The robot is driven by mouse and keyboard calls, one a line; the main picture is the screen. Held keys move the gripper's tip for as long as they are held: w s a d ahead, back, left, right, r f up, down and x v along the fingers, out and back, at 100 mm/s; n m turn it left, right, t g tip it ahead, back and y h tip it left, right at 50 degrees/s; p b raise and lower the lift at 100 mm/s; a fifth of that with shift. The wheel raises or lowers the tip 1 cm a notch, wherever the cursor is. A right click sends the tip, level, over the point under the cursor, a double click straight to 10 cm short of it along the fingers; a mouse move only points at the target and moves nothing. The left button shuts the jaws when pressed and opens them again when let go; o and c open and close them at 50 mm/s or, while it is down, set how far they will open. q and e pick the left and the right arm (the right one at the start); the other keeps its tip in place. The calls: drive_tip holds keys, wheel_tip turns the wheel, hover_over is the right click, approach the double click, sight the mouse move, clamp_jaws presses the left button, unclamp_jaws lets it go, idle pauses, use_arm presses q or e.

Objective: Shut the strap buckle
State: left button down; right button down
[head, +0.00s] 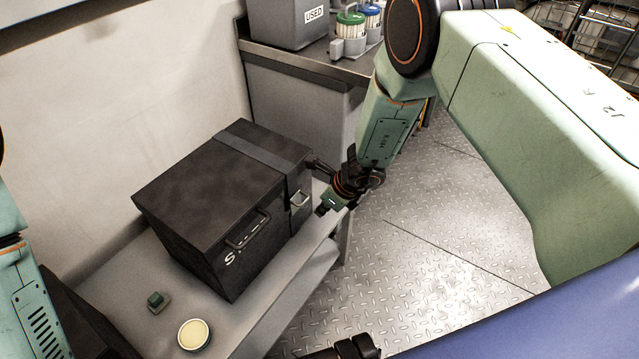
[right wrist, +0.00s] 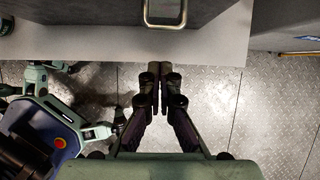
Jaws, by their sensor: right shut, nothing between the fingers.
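A dark box (head: 205,195) stands on the grey bench, with a grey strap (head: 255,148) running over its lid and down its right-hand side. The strap buckle (head: 300,199), a pale metal loop, is on that side; it also shows at the top edge of the right wrist view (right wrist: 165,12), partly cut off. I cannot tell how far its loop stands out. My right gripper (head: 324,208) is just right of the buckle, apart from it. In the right wrist view its fingers (right wrist: 152,74) are together and empty, beyond the bench edge.
The bench (head: 262,318) also holds a small green block (head: 156,301) and a round pale-topped dish (head: 194,334). A counter (head: 310,62) behind carries a grey bin (head: 288,22) and a tube rack (head: 349,32). Open metal floor (head: 440,240) lies to the right.

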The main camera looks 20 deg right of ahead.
wheel_tip(320, 180, up, 9)
drive_tip(key=w+a+p, duration=0.1)
drive_tip(key=p, duration=0.3)
drive_tip(key=shift+w, duration=0.2)
drive_tip(key=shift+r, duration=0.1)
drive_tip(key=shift+s, duration=0.1)
